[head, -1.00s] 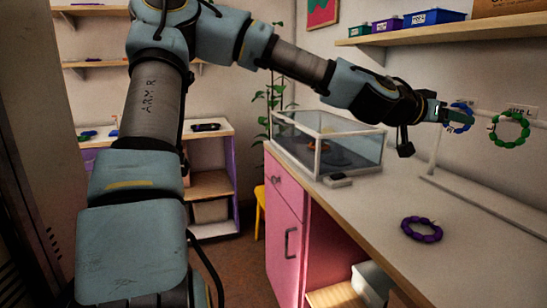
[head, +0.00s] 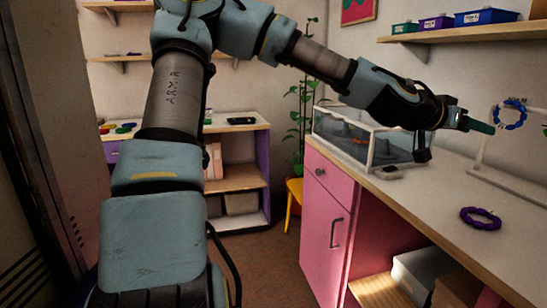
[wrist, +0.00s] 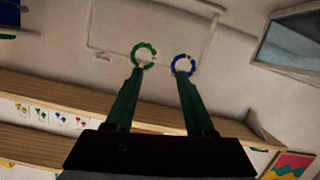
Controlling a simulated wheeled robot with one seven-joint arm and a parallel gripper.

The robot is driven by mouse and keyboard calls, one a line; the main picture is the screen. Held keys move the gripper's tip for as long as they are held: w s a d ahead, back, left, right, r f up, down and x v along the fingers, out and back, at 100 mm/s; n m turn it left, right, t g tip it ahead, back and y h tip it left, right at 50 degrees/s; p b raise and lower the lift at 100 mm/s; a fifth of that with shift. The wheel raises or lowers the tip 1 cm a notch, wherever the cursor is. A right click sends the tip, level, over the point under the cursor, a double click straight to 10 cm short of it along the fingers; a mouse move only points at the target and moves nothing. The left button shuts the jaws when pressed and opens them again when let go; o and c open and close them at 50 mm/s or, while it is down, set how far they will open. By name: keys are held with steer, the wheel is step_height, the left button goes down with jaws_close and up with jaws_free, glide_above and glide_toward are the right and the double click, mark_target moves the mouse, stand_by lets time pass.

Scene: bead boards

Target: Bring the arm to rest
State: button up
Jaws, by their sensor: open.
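My gripper (head: 482,126) is at the end of my outstretched arm, in the upper right of the head view. In the wrist view its two green fingers (wrist: 160,76) stand apart with nothing between them. A blue bead ring (head: 509,114) hangs on a white rack just beyond the fingertips, and it also shows near the right fingertip in the wrist view (wrist: 183,65). A green bead ring (wrist: 143,55) hangs by the left fingertip in that view. The head view cuts it off at the right edge.
A purple bead ring (head: 480,218) lies on the worktop (head: 440,200). A glass tank (head: 365,140) stands under my forearm, with a small dark object (head: 389,172) beside it. A wall shelf (head: 460,33) with boxes is above.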

steer(key=w+a+f+n+y+p, duration=0.1)
steer(key=w+a+f+n+y, duration=0.2)
steer(key=a+f+y, duration=1.05)
steer(key=s+a+f+n, duration=0.1)
steer(key=s+a+n, duration=0.1)
steer(key=a, duration=0.9)
steer(key=s+a+f+n+g+p, duration=0.1)
steer(key=a+n, duration=0.3)
steer(key=a, duration=0.8)
steer(key=s+a+f+n+g, duration=0.1)
steer(key=s+a+f+n, duration=0.1)
steer(key=a, duration=1)
steer(key=shift+s+f+n+y+p, duration=0.3)
steer(key=shift+s+n+y, duration=0.2)
steer(key=shift+s, duration=0.25)
steer(key=shift+d, duration=0.15)
